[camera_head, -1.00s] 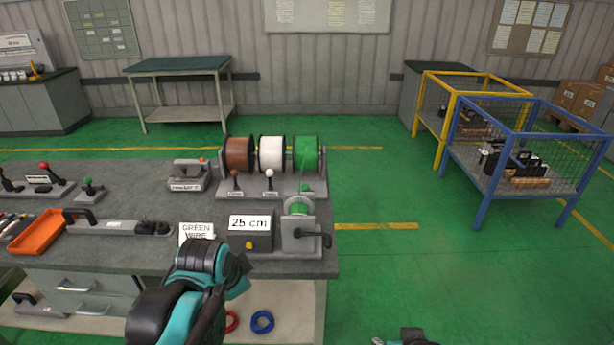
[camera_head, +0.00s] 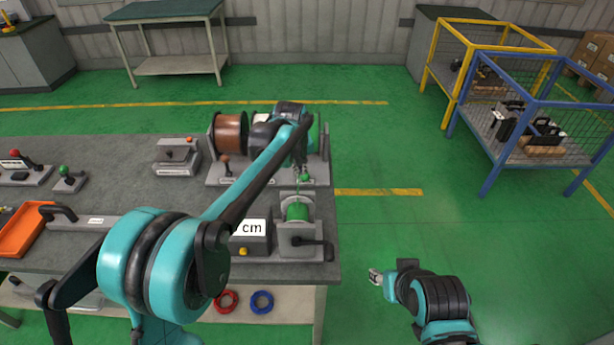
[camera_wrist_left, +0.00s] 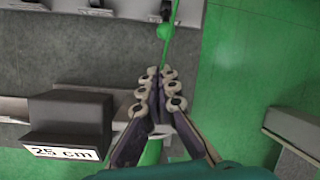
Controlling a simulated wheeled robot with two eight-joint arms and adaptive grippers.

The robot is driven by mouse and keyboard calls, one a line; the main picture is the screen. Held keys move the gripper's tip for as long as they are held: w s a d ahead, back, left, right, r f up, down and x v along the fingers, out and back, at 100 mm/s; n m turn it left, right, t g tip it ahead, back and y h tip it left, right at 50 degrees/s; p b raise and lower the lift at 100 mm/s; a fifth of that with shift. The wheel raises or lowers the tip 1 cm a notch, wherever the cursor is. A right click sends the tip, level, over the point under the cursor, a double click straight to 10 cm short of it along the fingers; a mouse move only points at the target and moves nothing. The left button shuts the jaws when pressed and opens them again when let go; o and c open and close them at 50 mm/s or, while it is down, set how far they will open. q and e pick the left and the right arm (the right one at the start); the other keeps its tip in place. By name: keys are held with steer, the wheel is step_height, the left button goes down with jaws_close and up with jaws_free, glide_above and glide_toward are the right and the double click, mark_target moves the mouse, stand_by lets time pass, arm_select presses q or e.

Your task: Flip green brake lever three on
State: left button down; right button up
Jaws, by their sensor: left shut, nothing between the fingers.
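The green brake lever's knob (camera_head: 305,178) shows at the right front of the spool rack in the head view. In the left wrist view a green ball (camera_wrist_left: 165,32) lies just beyond my fingertips, with a thin green strand beside it. My left gripper (camera_wrist_left: 158,74) is shut and empty, its fingertips pointing at the ball with a small gap in the picture. In the head view my left gripper (camera_head: 301,163) hangs over the rack's right end, close to the knob. My arm hides most of the white and green spools. My right gripper (camera_head: 376,277) is low right, far from the lever; its jaws are too small to judge.
The copper spool (camera_head: 229,132) stands on the rack's left. The wire unit with a green reel and black crank (camera_head: 316,242) stands in front of the rack, next to the "25 cm" box (camera_wrist_left: 70,125). Green floor is free right of the workbench (camera_head: 120,165).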

mark_target(305, 176)
arm_select(q)
steer(key=shift+w+d+f+m, duration=0.6)
steer(key=shift+d+f+m, duration=0.1)
steer(key=shift+m, duration=0.2)
arm_select(e)
steer(key=shift+s, duration=0.2)
arm_select(q)
steer(key=b+x, duration=0.3)
steer(key=x, duration=0.7)
steer(key=shift+s, duration=0.1)
arm_select(e)
step_height(305, 176, down, 4)
steer(key=shift+r, duration=0.25)
arm_select(q)
steer(key=shift+d+r, duration=0.1)
arm_select(e)
steer(key=shift+r, duration=0.15)
